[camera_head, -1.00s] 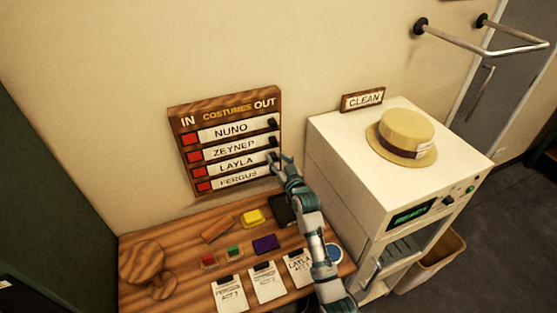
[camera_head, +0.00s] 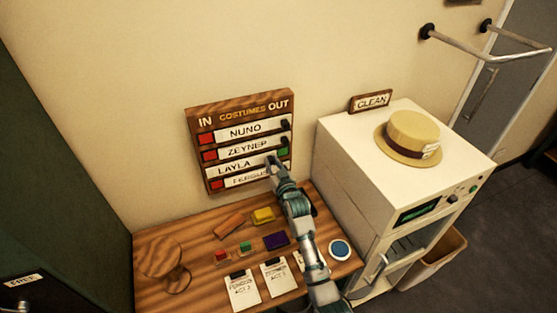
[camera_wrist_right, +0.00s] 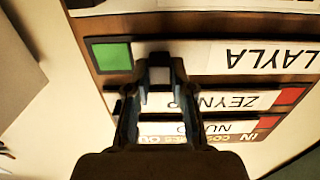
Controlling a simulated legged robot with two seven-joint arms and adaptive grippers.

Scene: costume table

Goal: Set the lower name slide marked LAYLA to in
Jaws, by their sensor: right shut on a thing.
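The costumes board (camera_head: 240,108) hangs on the wall, with IN at its left and OUT at its right. The white LAYLA slide (camera_head: 234,169) is in the third row, at the left end of its slot, covering the red square there. A green square (camera_head: 283,152) shows at its right end, also seen in the wrist view (camera_wrist_right: 112,56). My right gripper (camera_head: 274,163) is at the right part of this slide. In the wrist view its fingers (camera_wrist_right: 159,72) are shut on the slide's knob, which they mostly hide. My left gripper is out of view.
The NUNO (camera_head: 245,131), ZEYNEP (camera_head: 248,149) and FERGUS (camera_head: 248,181) slides show red at their left ends. The wooden table (camera_head: 190,238) below holds blocks and cards. A white cabinet (camera_head: 345,160) with a straw hat (camera_head: 412,134) stands at the right.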

